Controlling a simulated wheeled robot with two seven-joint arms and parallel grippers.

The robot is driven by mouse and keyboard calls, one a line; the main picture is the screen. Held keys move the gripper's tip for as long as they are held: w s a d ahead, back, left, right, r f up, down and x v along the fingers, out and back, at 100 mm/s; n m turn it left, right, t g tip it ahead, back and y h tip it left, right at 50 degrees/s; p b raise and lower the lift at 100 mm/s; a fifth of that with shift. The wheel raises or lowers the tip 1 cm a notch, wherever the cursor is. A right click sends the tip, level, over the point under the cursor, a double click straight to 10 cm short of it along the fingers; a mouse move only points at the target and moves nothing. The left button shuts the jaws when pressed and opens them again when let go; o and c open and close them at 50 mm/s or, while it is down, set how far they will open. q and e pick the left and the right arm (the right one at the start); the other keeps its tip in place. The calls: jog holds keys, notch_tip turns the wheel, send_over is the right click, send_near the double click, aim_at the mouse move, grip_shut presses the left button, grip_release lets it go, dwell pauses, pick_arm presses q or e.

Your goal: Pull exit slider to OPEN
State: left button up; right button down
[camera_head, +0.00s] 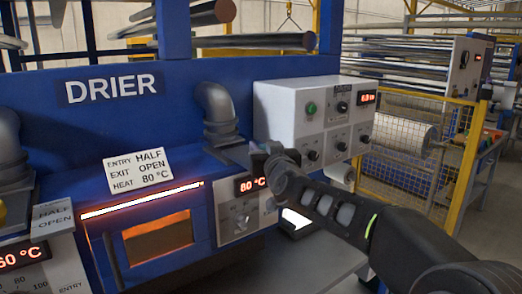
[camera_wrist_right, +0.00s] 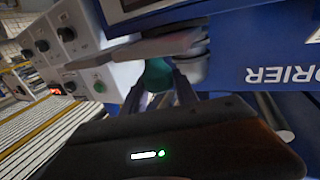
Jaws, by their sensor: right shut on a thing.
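The blue drier (camera_head: 75,130) fills the left of the head view. A white card (camera_head: 139,171) on it reads ENTRY HALF, EXIT OPEN, HEAT 80 °C. My right gripper (camera_head: 264,151) is at the drier's right end, just above the panel with the 80 °C display. In the right wrist view my right gripper (camera_wrist_right: 165,82) is shut on a teal knob (camera_wrist_right: 156,72), which looks like the exit slider's handle. The slider's track and its marks are mostly hidden by the gripper, so I cannot read its position. My left gripper is out of view.
A grey pipe elbow (camera_head: 217,110) rises beside my right gripper. A white control box (camera_head: 305,120) with knobs stands just behind it. A glowing oven window (camera_head: 158,238) is below the card. A yellow mesh fence (camera_head: 410,150) stands at right.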

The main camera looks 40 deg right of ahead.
jog(key=shift+f, duration=0.1)
jog(key=c, duration=1)
grip_release()
jog(key=shift+s+d, duration=0.1)
jog(key=shift+o, duration=0.2)
jog(key=b+v, duration=0.2)
jog(key=v, duration=0.5)
jog(key=shift+s, duration=0.35)
